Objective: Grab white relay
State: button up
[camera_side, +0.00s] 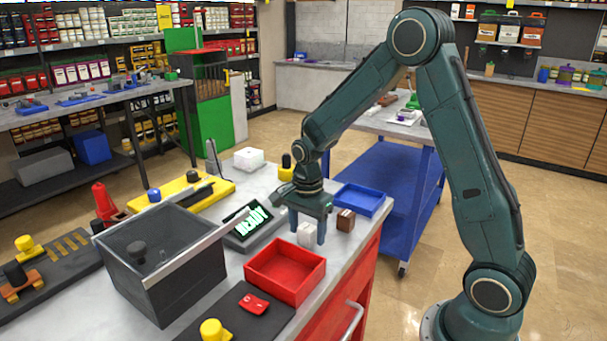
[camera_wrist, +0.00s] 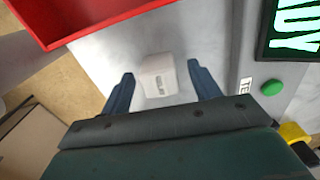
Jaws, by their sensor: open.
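The white relay (camera_side: 306,235) is a small white block standing on the grey bench top, behind the red tray's far corner. In the wrist view the white relay (camera_wrist: 158,75) sits between the two fingers, with a gap on each side and a small dark mark on its face. My gripper (camera_side: 308,238) points down over it, fingers open on either side. In the wrist view my gripper (camera_wrist: 160,82) shows both dark blue fingers apart and empty. One finger partly covers the relay in the side view.
A brown relay-like block (camera_side: 345,220) stands just right of the fingers. A red tray (camera_side: 285,272) is in front, a blue tray (camera_side: 360,200) behind right. A display (camera_side: 250,222) reading "READY" stands left, with a green button (camera_wrist: 271,87). A dark clear-walled bin (camera_side: 160,265) is further left.

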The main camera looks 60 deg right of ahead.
aim_at(307, 227)
jog(key=c, duration=1.1)
jog(key=shift+r, duration=0.15)
notch_tip(307, 227, up, 20)
jog(key=shift+f, duration=0.1)
dwell(0.5)
